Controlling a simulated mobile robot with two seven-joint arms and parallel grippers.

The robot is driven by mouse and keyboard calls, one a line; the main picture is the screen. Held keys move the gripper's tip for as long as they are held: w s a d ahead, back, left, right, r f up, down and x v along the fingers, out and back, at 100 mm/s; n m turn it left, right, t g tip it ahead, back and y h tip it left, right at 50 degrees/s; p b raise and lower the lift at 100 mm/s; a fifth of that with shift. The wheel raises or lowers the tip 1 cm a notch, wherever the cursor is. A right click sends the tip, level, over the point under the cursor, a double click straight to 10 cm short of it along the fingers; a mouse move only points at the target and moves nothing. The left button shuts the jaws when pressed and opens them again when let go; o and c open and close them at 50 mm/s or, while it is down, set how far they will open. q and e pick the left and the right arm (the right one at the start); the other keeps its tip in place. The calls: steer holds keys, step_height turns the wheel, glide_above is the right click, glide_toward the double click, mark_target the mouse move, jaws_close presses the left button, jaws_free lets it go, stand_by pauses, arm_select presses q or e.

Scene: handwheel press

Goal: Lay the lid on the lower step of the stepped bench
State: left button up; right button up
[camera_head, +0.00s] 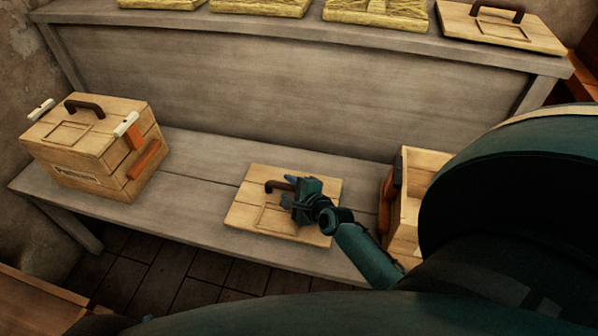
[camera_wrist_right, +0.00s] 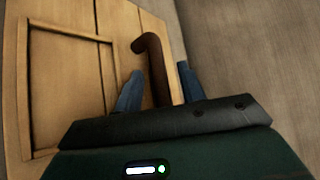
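The wooden lid (camera_head: 251,211) lies flat on the lower step (camera_head: 203,222) of the grey stepped bench, near its middle. It has a dark curved handle and a recessed square panel. My right gripper (camera_head: 293,186) is at the handle, over the right part of the lid. In the right wrist view the handle (camera_wrist_right: 158,72) stands between the two blue fingers, with a gap to be seen beside it, so the gripper (camera_wrist_right: 160,85) looks open around it. Of my left gripper, at most a small blue tip (camera_head: 147,318) shows at the bottom edge.
A closed wooden crate (camera_head: 85,150) with a handle stands left on the lower step. An open wooden box (camera_head: 412,190) stands right, partly behind my arm. The upper step (camera_head: 300,30) holds straw-coloured slabs (camera_head: 375,12) and another handled lid (camera_head: 505,27).

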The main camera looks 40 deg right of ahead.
steer(key=p+v, duration=0.2)
steer(key=v, duration=0.9)
steer(key=shift+p, duration=0.3)
steer(key=shift+s+r, duration=0.15)
steer(key=shift+s, duration=0.05)
arm_select(q)
steer(key=shift+s+a+r+n, duration=0.1)
steer(key=shift+a+r+n, duration=0.15)
steer(key=shift+r, duration=0.35)
steer(key=shift+s+a+r+n, duration=0.15)
steer(key=shift+r+n, duration=0.1)
steer(key=shift+r, duration=0.3)
arm_select(e)
steer(key=s+a+r+n+y, duration=0.2)
steer(key=s+a+r+n, duration=0.2)
steer(key=a+r+n, duration=0.3)
steer(key=s+a+r+n+y, duration=0.2)
steer(key=s+a+r+n, duration=0.2)
steer(key=n, duration=1.4)
steer(key=a+r, duration=0.3)
steer(key=a, duration=0.1)
steer(key=shift+s+a+t, duration=0.3)
steer(key=shift+s+t, duration=0.05)
steer(key=shift+t, duration=0.05)
